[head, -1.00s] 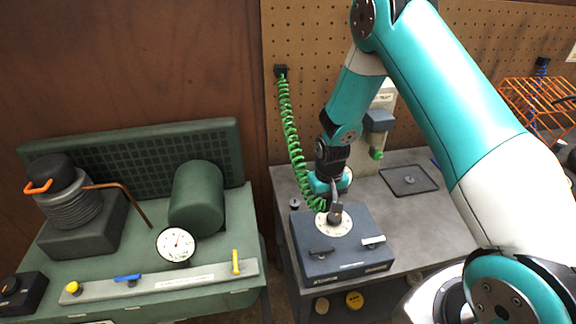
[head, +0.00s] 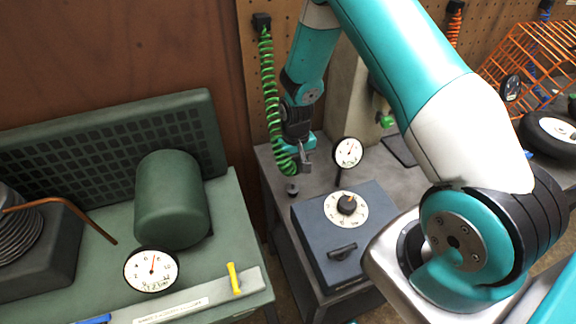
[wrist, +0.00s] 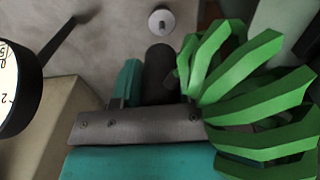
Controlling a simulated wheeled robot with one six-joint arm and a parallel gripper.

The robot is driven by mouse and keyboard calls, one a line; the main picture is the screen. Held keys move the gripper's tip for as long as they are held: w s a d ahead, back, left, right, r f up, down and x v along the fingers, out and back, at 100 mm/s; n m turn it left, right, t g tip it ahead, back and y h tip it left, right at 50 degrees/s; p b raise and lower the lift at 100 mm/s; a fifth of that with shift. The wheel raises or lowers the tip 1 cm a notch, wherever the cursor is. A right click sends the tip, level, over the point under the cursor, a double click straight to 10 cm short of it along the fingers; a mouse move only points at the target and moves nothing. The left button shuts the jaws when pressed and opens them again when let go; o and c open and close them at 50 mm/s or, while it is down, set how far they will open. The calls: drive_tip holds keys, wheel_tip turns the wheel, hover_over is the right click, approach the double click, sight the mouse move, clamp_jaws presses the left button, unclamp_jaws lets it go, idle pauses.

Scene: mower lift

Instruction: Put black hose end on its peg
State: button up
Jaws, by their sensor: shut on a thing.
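My gripper (head: 306,161) is shut on the black hose end (wrist: 158,72), a short dark cylinder at the end of the coiled green hose (head: 268,100). The hose hangs from the pegboard, and its loops (wrist: 255,85) fill the right of the wrist view. The peg (head: 292,189) is a small grey post on a round base on the grey bench. It also shows in the wrist view (wrist: 162,21), just beyond the tip of the hose end. In the head view my gripper is above and slightly right of the peg; the hose end looks apart from it.
A blue-grey box (head: 345,245) with a dial stands right of the peg. A round gauge (head: 348,152) on a stem stands behind it. The green bench (head: 225,215) is at left, with a gap between the benches. A dark tray (head: 399,151) lies behind.

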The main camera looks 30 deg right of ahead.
sight(293, 185)
drive_tip(key=shift+w+f, duration=0.25)
drive_tip(key=shift+f, duration=0.3)
drive_tip(key=shift+a+f+b, duration=0.1)
drive_tip(key=shift+f+b, duration=2.1)
drive_tip(key=shift+f, duration=0.5)
drive_tip(key=shift+s, duration=0.15)
drive_tip(key=shift+f+b, duration=0.45)
drive_tip(key=shift+f, duration=0.15)
drive_tip(key=o, duration=0.8)
drive_tip(key=shift+r, duration=0.1)
